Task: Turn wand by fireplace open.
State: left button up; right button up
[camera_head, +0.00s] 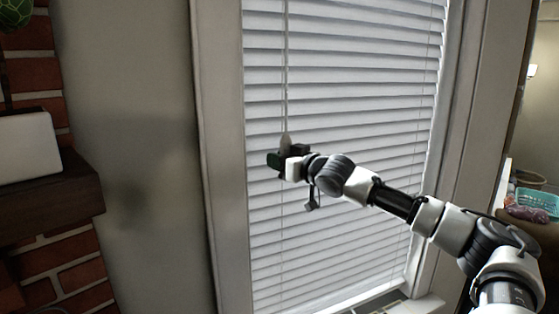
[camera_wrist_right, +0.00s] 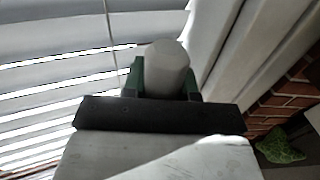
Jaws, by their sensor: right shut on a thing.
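The wand (camera_head: 286,75) is a thin pale rod that hangs along the left part of the white window blind (camera_head: 350,90). My right gripper (camera_head: 283,152) reaches in from the right and is shut on the wand's thicker lower end, in front of the slats. In the right wrist view the wand's rounded pale end (camera_wrist_right: 167,68) sits between the two dark green fingers of my right gripper (camera_wrist_right: 165,80). The blind's slats are tilted, with bright gaps between them in the right wrist view. My left gripper is not in view.
The brick fireplace (camera_head: 62,258) with a dark wooden mantel (camera_head: 50,205) stands at the left, with a white object (camera_head: 28,148) on it. The window frame (camera_head: 212,150) is close to the left of my right gripper.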

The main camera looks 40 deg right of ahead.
jog(key=m+g+h+b, duration=0.3)
jog(key=m+h+b, duration=0.1)
jog(key=m+h, duration=0.1)
jog(key=s+d+m+g+h+b, duration=0.1)
jog(key=m+g+h+b, duration=0.3)
jog(key=h, duration=0.3)
jog(key=d+m+g+h+b, duration=0.1)
jog(key=m+g+h+b, duration=0.3)
jog(key=m+h+b, duration=0.1)
jog(key=shift+s+m+h, duration=0.15)
jog(key=shift+m+h, duration=0.15)
jog(key=shift+h, duration=0.3)
jog(key=shift+m+g, duration=0.3)
jog(key=shift+g, duration=0.3)
jog(key=o, duration=0.9)
